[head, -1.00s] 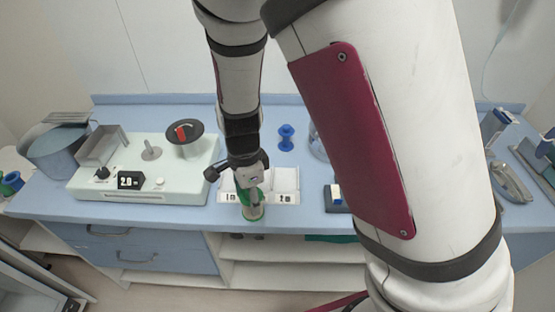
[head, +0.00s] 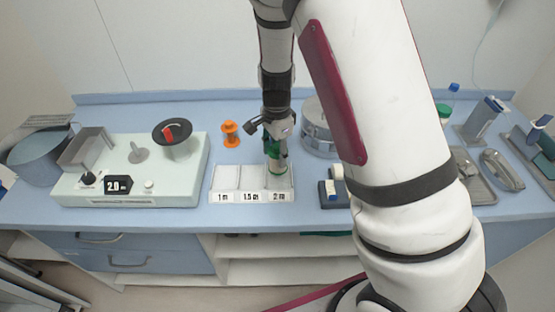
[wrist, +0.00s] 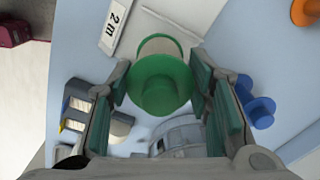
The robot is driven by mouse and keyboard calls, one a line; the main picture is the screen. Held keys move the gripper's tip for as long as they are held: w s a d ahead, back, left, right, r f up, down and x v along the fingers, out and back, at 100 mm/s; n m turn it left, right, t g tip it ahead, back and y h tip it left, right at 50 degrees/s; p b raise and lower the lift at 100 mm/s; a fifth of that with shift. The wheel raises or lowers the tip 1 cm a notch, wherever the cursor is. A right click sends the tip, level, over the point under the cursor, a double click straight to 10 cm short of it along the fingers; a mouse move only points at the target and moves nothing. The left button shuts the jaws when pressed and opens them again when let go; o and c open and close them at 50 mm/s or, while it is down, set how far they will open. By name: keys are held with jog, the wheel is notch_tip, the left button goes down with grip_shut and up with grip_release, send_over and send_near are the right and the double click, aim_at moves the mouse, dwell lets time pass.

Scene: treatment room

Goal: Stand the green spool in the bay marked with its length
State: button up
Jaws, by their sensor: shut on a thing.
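The green spool (head: 277,171), with green flanges and a pale wound middle, is upright at the right-hand bay of the white bay tray (head: 250,197). I cannot tell whether it rests on the bay floor. The tray's labels read 1 m, 1.5 m and 2 m, and the spool is at the 2 m one. My gripper (head: 273,150) is above the tray, shut on the spool. In the wrist view the spool's near green flange (wrist: 160,88) is between the two fingers, beside the 2 m label (wrist: 115,27).
An orange spool (head: 230,134) stands behind the tray. A blue spool (wrist: 259,108) shows in the wrist view. The pale winding machine (head: 190,195), its display reading 2.0, is left. A round metal container (head: 318,140) and a dark blue block holder (head: 327,190) are right.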

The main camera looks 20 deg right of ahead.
aim_at(277, 161)
jog(key=shift+w+d+f, duration=0.1)
jog(key=shift+d, duration=0.05)
jog(key=shift+f+p, duration=0.35)
jog(key=shift+f, duration=1.35)
jog(key=shift+f, duration=0.1)
jog(key=o, duration=1.1)
